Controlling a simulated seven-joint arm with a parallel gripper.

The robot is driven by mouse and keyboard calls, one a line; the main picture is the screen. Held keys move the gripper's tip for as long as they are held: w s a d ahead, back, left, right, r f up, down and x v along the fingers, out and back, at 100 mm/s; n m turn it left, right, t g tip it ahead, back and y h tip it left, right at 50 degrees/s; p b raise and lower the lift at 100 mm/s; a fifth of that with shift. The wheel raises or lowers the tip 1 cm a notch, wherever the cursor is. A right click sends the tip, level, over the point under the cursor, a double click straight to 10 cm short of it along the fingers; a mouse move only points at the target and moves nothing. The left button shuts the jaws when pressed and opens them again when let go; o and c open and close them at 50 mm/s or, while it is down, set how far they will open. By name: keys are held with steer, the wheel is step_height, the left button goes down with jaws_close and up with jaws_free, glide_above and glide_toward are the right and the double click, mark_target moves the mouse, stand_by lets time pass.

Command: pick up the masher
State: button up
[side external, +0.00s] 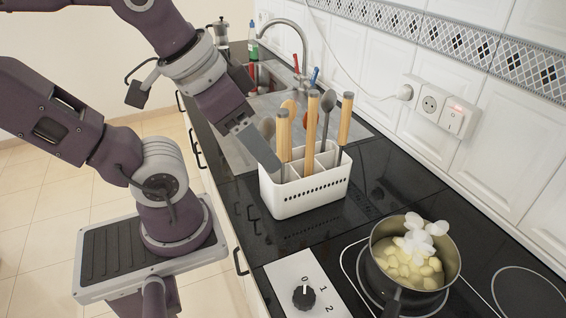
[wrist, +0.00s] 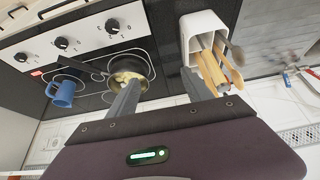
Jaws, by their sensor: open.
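A white utensil holder (side external: 305,190) stands on the black counter, with several wooden-handled utensils (side external: 313,125) and grey and orange ones upright in it. The masher cannot be told apart, since the heads of the wooden-handled tools are hidden inside the holder. My gripper (side external: 263,152) is open and is at the holder's left side in the side view, level with the handles. In the wrist view my gripper's two fingers (wrist: 162,92) are apart with nothing seen between them. The holder (wrist: 203,22) and its wooden handles (wrist: 212,70) lie to their right there.
A pot (side external: 415,265) of pale chunks with white pieces on top sits on the hob, right of the holder. A blue mug (wrist: 62,93) shows in the wrist view. A sink tap (side external: 290,42) and a moka pot (side external: 219,35) are behind. A tiled wall borders the counter.

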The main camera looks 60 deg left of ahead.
steer(key=shift+c, duration=1.1)
